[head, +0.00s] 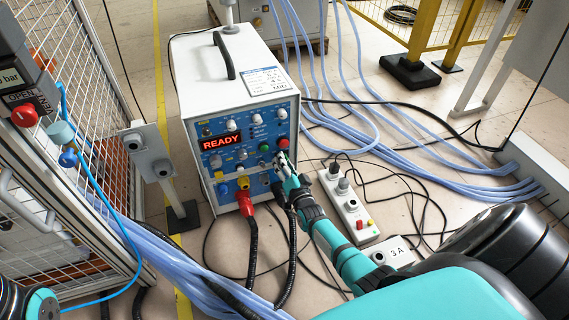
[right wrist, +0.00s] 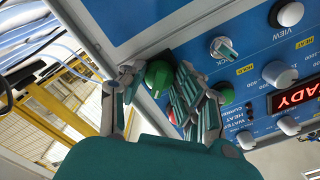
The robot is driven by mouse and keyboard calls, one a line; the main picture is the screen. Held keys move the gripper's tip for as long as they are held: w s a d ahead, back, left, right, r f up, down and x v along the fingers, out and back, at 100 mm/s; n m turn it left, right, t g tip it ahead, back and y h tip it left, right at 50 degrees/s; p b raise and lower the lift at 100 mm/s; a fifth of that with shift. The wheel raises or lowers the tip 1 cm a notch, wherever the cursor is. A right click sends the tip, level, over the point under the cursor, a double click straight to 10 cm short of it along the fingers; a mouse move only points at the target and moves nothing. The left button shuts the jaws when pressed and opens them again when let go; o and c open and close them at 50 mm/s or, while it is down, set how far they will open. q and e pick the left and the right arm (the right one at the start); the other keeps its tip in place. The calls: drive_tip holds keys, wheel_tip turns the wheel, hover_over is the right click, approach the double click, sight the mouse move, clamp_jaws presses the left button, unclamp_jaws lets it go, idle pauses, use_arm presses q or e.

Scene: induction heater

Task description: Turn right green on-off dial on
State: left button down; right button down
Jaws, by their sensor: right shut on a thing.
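The induction heater's blue front panel (head: 237,156) faces me in the head view, with a lit red READY display (head: 222,142). My right gripper (head: 281,160) is at the panel's right side. In the right wrist view, my right gripper (right wrist: 157,88) has its fingers on either side of the right green dial (right wrist: 158,74) and is shut on it. The gripper hides this dial in the head view. A second green dial (head: 264,148) sits to its left, and a red knob (head: 283,142) sits above. My left gripper is not in view.
A red plug (head: 245,203) with a black cable hangs from the panel's lower part. A power strip (head: 347,209) lies on the floor to the right. Blue hoses and black cables cross the floor. A wire-mesh cage (head: 105,130) stands at the left.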

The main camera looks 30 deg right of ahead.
drive_tip(key=c, duration=1)
unclamp_jaws()
drive_tip(key=shift+o, duration=0.2)
drive_tip(key=v, duration=1.2)
drive_tip(key=shift+w+a, duration=0.1)
